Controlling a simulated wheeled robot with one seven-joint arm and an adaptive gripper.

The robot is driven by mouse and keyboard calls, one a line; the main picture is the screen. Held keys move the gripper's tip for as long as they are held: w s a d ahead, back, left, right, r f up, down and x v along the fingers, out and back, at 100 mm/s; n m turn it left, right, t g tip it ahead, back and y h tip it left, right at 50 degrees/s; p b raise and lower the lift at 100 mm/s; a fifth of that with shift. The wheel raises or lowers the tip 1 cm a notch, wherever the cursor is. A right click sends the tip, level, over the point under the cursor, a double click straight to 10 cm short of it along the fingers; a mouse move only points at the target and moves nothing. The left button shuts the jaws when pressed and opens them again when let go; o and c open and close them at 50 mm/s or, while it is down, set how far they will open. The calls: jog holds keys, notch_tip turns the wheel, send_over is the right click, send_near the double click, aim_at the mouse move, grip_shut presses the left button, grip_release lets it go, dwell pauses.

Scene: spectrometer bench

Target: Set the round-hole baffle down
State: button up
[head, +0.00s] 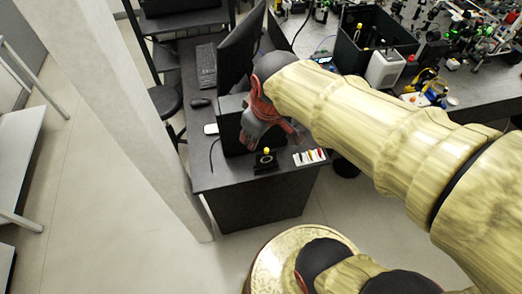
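The round-hole baffle (265,162) is a small black piece with a yellow knob on top and a pale ring on its face. It appears upright at the front edge of the dark desk (225,178). My gripper (272,140), red and grey, is just above and behind it in the picture. Its fingers look spread apart, with the yellow knob showing below and between them. I see no finger closed on the baffle, though the small size hides any slight contact.
A white holder with coloured pieces (310,157) lies right of the baffle. A monitor (240,50), keyboard (206,66) and mouse (200,102) are farther back. A black bin (375,40) and optics stand on the bench at right. A pale pillar (140,110) rises at left.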

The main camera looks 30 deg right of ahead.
jog(key=s+a+r+m+t, duration=0.1)
jog(key=s+a+r+m, duration=0.1)
jog(key=s, duration=0.5)
jog(key=shift+s+a+r+m, duration=0.2)
jog(key=shift+a+r+m, duration=0.15)
jog(key=shift+r+m, duration=0.45)
jog(key=shift+f, duration=0.25)
